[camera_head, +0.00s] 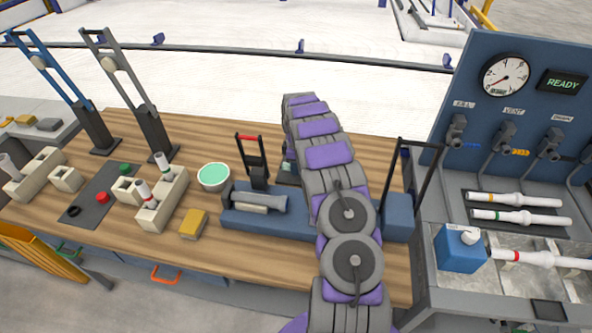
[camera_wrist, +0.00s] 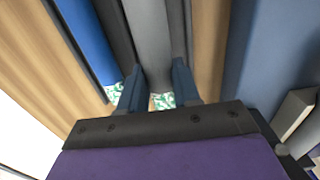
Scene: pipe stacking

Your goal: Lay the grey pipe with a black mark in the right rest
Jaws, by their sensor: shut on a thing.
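In the wrist view my gripper (camera_wrist: 156,78) is shut, with its two blue fingers on either side of a smooth grey piece (camera_wrist: 149,35), seen close up. It appears to be the grey pipe; no black mark shows on the visible part. In the head view my arm covers my gripper and the held piece. A blue base (camera_head: 265,222) with a pale cylinder (camera_head: 258,200) lies left of my arm. I cannot tell which fixture is the right rest.
White pipes with yellow (camera_head: 515,199) and green (camera_head: 520,217) bands lie on the right console. A red-banded pipe (camera_head: 540,258) lies below them by a blue box (camera_head: 460,252). A green-topped bowl (camera_head: 213,176), a yellow block (camera_head: 193,224) and pipe holders (camera_head: 160,208) stand left.

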